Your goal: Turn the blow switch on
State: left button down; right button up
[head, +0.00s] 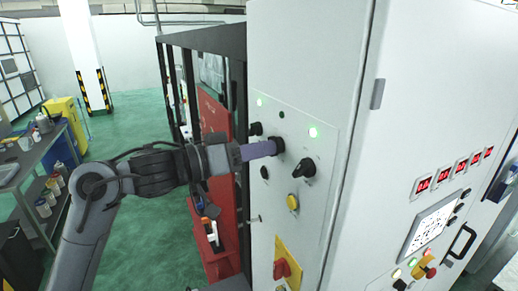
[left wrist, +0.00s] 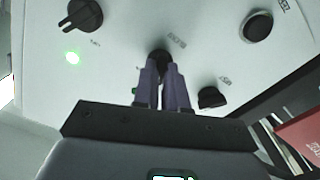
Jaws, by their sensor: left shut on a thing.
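A black switch knob (head: 279,145) sits on the light grey panel of the tall cabinet. My left gripper (head: 272,148) reaches it from the left, with its purple fingers shut on it. In the left wrist view the two fingers (left wrist: 161,85) close around the same dark knob (left wrist: 158,57), which they partly hide. The label beside it is too blurred to read, so I cannot tell from the lettering whether it is the blow switch. The knob's turned position cannot be made out. My right gripper is not in view.
A larger black rotary switch (head: 304,168) is just right of the held knob. Other black knobs (head: 256,129), a yellow button (head: 292,202), and a red switch on a yellow plate (head: 282,269) are nearby. Green lamps (head: 313,132) glow above. A workbench (head: 35,155) stands far left.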

pick_arm(q)
jog(key=m, duration=1.1)
jog(key=shift+r, duration=0.1)
dwell(0.4)
jog(key=c, duration=1.2)
grip_release()
jog(key=shift+b, duration=0.3)
jog(key=shift+b+v, duration=1.75)
jog(key=shift+v, duration=3.75)
